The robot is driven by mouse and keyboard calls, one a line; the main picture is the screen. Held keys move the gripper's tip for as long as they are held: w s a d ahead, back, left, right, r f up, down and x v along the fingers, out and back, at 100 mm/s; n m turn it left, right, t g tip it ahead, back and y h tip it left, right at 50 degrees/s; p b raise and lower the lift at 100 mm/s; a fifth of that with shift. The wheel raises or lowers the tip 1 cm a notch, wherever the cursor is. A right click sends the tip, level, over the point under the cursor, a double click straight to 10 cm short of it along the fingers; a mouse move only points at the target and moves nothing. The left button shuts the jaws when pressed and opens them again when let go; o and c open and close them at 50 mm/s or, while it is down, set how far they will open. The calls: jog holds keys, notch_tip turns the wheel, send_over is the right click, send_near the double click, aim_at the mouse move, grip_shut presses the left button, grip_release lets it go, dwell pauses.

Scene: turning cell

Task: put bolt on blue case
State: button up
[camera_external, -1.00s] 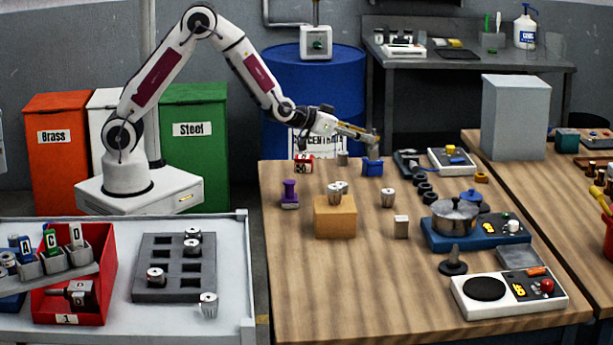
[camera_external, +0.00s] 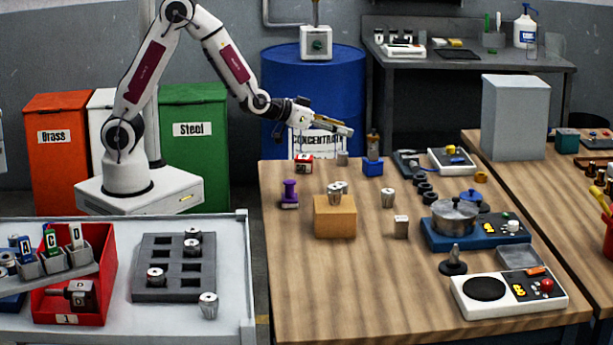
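The blue case (camera_external: 372,168) is a small blue block near the back edge of the wooden table. A brownish upright piece, which looks like the bolt (camera_external: 373,145), stands on top of it. My gripper (camera_external: 348,131) is to the left of the bolt and a little above table height, with a visible gap between them. Nothing is seen held in it. It is seen from the side and small, so the spacing of its fingers is not clear.
A wooden block (camera_external: 335,218) with metal parts on top stands in front. A red-and-white part (camera_external: 304,164) and a small grey cylinder (camera_external: 342,158) are near the back edge. Dark parts (camera_external: 407,162) lie right of the case. The front middle is clear.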

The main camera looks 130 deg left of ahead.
dwell(0.7)
jog(key=w+d+r+m+t+h, duration=0.1)
jog(key=d+r+m+t+h, duration=0.2)
jog(key=d, duration=1.2)
jog(key=w+d+r+m+h, duration=0.1)
jog(key=d+r+m+h, duration=0.35)
jog(key=d, duration=1.05)
jog(key=s+d+m+g+h, duration=0.2)
jog(key=s+d, duration=0.5)
jog(key=s, duration=0.4)
jog(key=s+d+m+g+h, duration=0.2)
jog(key=s+d, duration=0.6)
jog(key=s, duration=0.3)
jog(key=shift+s+r, duration=0.15)
jog(key=shift+s, duration=0.15)
